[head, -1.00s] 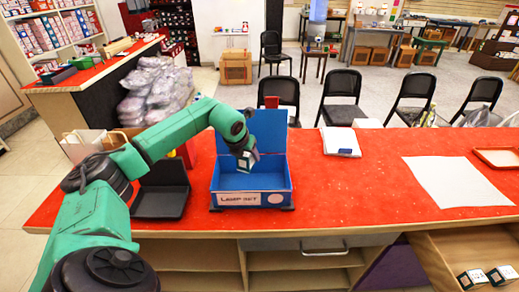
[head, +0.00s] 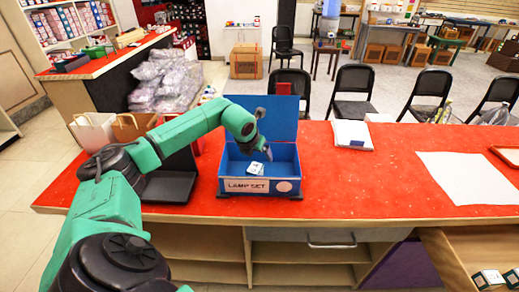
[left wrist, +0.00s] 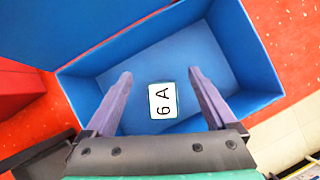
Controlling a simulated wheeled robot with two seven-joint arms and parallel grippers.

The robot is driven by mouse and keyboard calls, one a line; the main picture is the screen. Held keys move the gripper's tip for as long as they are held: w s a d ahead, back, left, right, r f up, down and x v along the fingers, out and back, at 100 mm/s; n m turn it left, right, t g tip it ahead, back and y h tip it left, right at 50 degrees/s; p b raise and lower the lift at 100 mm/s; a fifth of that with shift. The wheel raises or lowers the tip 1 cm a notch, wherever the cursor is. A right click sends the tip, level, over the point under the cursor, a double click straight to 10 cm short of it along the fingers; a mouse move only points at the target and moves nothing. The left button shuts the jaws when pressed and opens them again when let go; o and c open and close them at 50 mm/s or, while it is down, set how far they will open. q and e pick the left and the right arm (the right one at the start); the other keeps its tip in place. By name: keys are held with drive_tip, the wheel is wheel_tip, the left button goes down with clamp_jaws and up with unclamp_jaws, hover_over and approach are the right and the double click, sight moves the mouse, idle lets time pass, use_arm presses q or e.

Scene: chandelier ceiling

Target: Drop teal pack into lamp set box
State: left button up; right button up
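The lamp set box (head: 258,186) is blue, with its lid open at the back and a "LAMP SET" label on its front, and it stands on the red counter. The teal pack (head: 256,169) lies inside it near the front wall; in the left wrist view the pack (left wrist: 163,100) shows its white "6 A" face on the blue floor. My left gripper (head: 266,154) is over the box. In the left wrist view the left gripper (left wrist: 160,76) has its fingers wide apart, with the pack clear of both. My right gripper is out of view.
A black open case (head: 165,186) stands left of the box. A white-covered pad (head: 352,134) and a white sheet (head: 465,178) lie to the right on the counter. An open drawer (head: 460,262) at the lower right holds similar small packs.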

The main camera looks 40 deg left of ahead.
use_arm(q)
drive_tip(key=shift+w, duration=0.1)
drive_tip(key=shift+s+r, duration=0.2)
drive_tip(key=shift+r, duration=0.1)
drive_tip(key=b+v, duration=0.2)
drive_tip(key=v, duration=1.1)
drive_tip(key=shift+s+r+b, duration=0.2)
drive_tip(key=shift+r+b, duration=0.1)
drive_tip(key=shift+b, duration=0.1)
drive_tip(key=shift+d, duration=0.1)
